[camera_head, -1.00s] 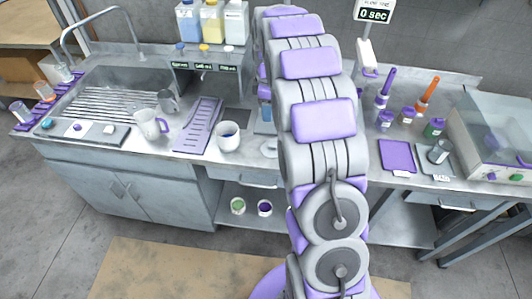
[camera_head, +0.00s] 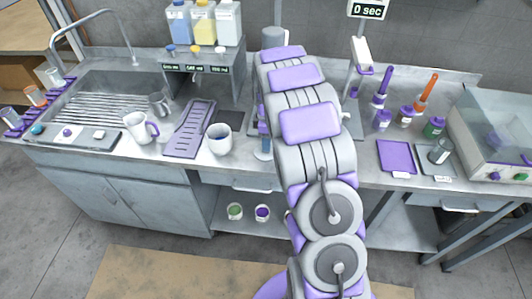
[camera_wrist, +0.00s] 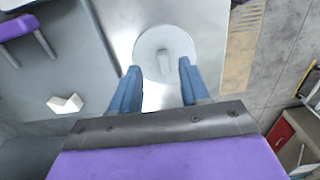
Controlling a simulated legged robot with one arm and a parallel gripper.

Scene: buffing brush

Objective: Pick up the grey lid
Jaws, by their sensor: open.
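The grey lid (camera_wrist: 178,45) is a pale round disc with a small upright knob in its middle. In the wrist view it lies flat on the metal counter (camera_wrist: 115,15), near the counter's edge. My gripper (camera_wrist: 159,68) is open, its two blue fingers apart on either side of the lid's near part, with the knob lying between their lines. Whether the fingers touch the lid cannot be told. In the head view my gripper (camera_head: 264,145) shows only partly beside my arm, low over the counter's front edge. My arm hides most of the lid there.
A cup with dark liquid (camera_head: 220,139) stands just left of my gripper. A purple slotted rack (camera_head: 188,130) and a white mug (camera_head: 138,128) are farther left. A bottle shelf (camera_head: 203,65) stands behind. A purple mat (camera_head: 397,156) lies to the right.

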